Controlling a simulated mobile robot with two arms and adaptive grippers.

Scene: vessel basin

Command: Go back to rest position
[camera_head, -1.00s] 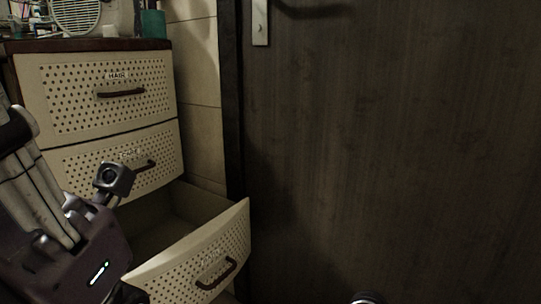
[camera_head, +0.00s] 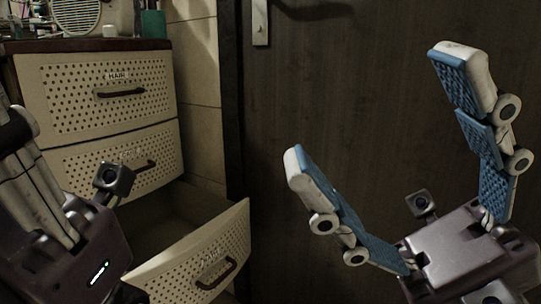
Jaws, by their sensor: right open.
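My right gripper (camera_head: 378,118) is raised in front of the dark door, at the right of the head view. Its two blue-padded fingers are spread wide, with nothing between them. My left gripper is partly in view at the lower left; its body and part of a finger show (camera_head: 45,190), but its fingertips are cut off by the picture's left edge. Whether it is open or shut does not show. It stands in front of the drawer cabinet.
The cream perforated cabinet has a top drawer (camera_head: 60,110) and a middle drawer shut. The bottom drawer (camera_head: 190,262) stands pulled out and looks empty where visible. A dark door (camera_head: 330,80) with a handle fills the right. Small items and a green cup (camera_head: 152,24) stand on the cabinet top.

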